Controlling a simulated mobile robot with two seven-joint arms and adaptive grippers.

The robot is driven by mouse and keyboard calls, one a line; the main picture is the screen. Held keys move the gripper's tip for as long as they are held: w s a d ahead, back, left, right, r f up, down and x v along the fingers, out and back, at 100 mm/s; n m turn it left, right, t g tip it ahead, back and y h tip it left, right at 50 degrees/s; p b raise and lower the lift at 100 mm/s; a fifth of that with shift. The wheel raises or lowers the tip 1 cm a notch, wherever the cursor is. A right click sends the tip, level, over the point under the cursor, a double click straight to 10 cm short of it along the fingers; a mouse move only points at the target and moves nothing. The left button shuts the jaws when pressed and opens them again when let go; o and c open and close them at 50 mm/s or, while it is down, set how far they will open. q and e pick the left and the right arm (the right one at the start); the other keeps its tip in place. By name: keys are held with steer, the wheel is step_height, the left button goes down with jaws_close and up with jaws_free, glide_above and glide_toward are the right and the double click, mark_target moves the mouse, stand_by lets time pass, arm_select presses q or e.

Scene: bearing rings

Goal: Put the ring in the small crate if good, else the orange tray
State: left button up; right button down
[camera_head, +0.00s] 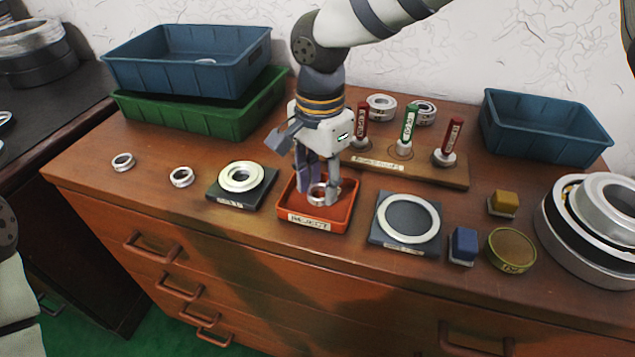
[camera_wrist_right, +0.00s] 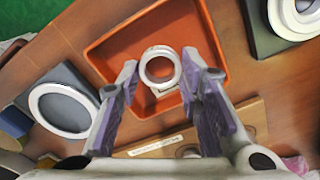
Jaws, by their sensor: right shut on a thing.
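A small metal ring (camera_head: 318,199) is between the fingers of my right gripper (camera_head: 318,187), low inside the orange tray (camera_head: 290,212) labelled REJECT. In the right wrist view the ring (camera_wrist_right: 147,59) sits between the two fingertips (camera_wrist_right: 160,75), with the orange tray floor (camera_wrist_right: 120,50) behind it. The right gripper is shut on the ring; whether the ring touches the tray floor I cannot tell. A blue crate (camera_head: 545,147) stands at the back right. Another blue crate (camera_head: 170,78) is stacked on a green crate (camera_head: 205,121) at the back left. My left gripper is out of view.
Two loose rings (camera_head: 123,161) (camera_head: 181,177) lie at the left. Dark plates with rings (camera_head: 240,178) (camera_head: 408,219) flank the tray. A wooden rack (camera_head: 410,171) with red and green handled gauges stands close behind. Blocks, a round tin (camera_head: 511,250) and large bearings (camera_head: 590,225) crowd the right.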

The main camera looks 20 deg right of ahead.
steer(key=shift+f, duration=0.4)
steer(key=shift+f, duration=0.15)
steer(key=c, duration=1.1)
jaws_free()
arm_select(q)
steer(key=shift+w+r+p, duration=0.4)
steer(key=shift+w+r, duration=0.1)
arm_select(e)
step_height(320, 180, up, 12)
steer(key=shift+r, duration=0.1)
